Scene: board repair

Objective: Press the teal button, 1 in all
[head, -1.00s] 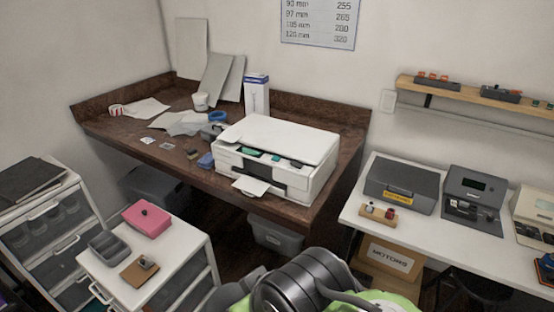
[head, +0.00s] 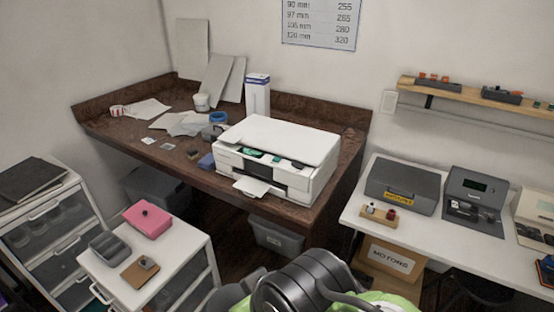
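A white printer (head: 290,140) stands on the brown corner desk. Its front control strip carries a small green-teal patch (head: 251,152). I cannot tell at this size whether this is the teal button or a lit screen. A few small dark marks sit to its right on the same strip. A paper sheet (head: 252,187) sticks out of the printer's front. My gripper is not in view; only grey and green parts of my arm show at the bottom centre.
A white drawer unit (head: 186,244) with a pink box (head: 147,219) stands at lower left. A white table (head: 353,207) with grey devices is at right.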

